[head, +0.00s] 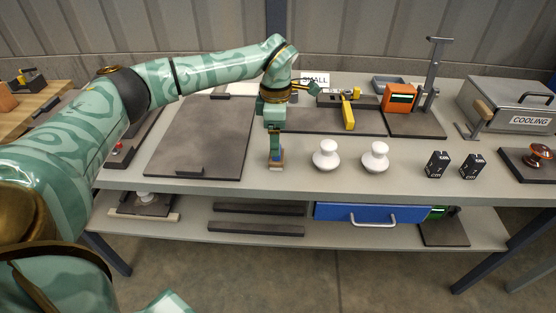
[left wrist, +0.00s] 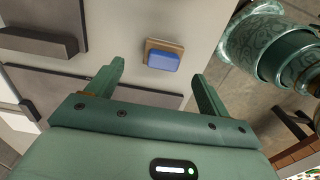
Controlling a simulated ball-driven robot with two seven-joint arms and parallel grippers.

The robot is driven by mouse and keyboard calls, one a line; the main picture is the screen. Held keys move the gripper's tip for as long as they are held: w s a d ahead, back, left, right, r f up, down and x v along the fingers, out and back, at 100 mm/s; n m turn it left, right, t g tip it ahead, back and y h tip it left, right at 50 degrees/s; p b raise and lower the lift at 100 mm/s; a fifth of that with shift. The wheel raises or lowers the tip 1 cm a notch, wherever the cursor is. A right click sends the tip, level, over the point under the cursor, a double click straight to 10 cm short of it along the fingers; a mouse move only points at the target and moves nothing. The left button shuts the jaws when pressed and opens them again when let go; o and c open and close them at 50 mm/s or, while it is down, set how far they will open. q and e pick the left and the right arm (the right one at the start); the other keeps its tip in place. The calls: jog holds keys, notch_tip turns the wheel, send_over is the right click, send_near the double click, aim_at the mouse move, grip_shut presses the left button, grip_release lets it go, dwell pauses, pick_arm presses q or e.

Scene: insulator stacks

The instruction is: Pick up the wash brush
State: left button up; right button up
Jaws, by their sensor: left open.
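The wash brush, a small block with a blue part on a tan wooden part, lies on the grey bench top near its front edge. In the left wrist view the brush (left wrist: 163,60) shows whole, just beyond the fingertips and roughly midway between them. In the head view the brush (head: 276,164) is partly hidden by my left gripper (head: 276,148), which points down over it. In the left wrist view my left gripper (left wrist: 158,72) is open and empty, one finger to each side of the brush. My right gripper is not in view.
Two white insulators (head: 326,156) stand just right of the brush. Two black blocks (head: 438,165) are further right. A dark plate (head: 200,140) lies to the left. Behind are a yellow-handled tool (head: 348,112), an orange device (head: 399,98) and a cooling box (head: 510,100).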

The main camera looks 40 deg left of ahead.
aim_at(275, 163)
pick_arm(q)
notch_tip(275, 163, down, 6)
jog(key=shift+s+d+r+b, duration=0.1)
jog(key=shift+s+d+b, duration=0.05)
jog(key=shift+b, duration=1)
jog(key=shift+r, duration=0.15)
jog(key=c, duration=1.2)
jog(key=shift+o, duration=0.2)
